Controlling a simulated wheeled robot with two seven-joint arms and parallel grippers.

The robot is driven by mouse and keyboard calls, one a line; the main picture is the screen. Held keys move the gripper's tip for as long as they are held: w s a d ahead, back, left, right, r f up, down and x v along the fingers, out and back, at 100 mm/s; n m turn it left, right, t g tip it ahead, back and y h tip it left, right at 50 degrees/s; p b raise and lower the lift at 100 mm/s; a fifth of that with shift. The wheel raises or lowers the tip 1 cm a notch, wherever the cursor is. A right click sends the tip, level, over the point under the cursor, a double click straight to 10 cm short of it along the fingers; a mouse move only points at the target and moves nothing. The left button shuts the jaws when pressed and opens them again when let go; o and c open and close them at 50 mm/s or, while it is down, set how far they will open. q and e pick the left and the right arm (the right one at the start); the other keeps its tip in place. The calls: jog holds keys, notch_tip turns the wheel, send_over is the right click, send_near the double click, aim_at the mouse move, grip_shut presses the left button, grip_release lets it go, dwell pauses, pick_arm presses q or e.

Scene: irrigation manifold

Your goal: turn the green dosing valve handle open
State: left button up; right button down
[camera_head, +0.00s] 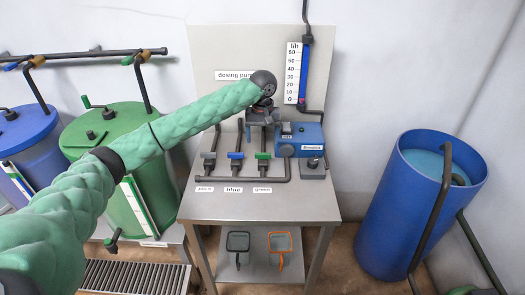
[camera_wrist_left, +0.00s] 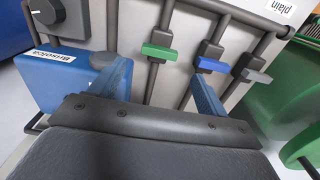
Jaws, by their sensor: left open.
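The green dosing valve handle (camera_head: 262,155) sits on the rightmost of three upright pipes on the steel table, above the "green" label. In the left wrist view the green handle (camera_wrist_left: 160,52) lies crosswise to its pipe. My left gripper (camera_head: 262,118) is above and behind the handles in the head view, partly hidden by its own wrist. In the left wrist view my left gripper (camera_wrist_left: 161,72) is open and empty, its blue fingers spread to either side of the green handle's line. The handle appears ahead of the fingertips, with no contact visible. My right gripper is in neither view.
The blue handle (camera_head: 235,155) and grey handle (camera_head: 208,155) stand close to the left of the green one. A blue pump box (camera_head: 302,133) is close on the right. A flow gauge (camera_head: 298,73) is on the back panel. The table front (camera_head: 255,207) is clear.

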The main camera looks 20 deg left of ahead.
aim_at(263, 154)
pick_arm(q)
jog(key=shift+d+f+p, duration=0.1)
jog(key=shift+f+p, duration=1)
jog(key=shift+f, duration=2.25)
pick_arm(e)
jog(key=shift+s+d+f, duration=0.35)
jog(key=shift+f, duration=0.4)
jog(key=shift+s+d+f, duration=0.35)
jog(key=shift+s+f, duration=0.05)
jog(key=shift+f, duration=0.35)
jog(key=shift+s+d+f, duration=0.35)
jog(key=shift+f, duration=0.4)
pick_arm(q)
jog(key=shift+c, duration=0.3)
jog(key=c, duration=0.7)
jog(key=shift+c, duration=1.1)
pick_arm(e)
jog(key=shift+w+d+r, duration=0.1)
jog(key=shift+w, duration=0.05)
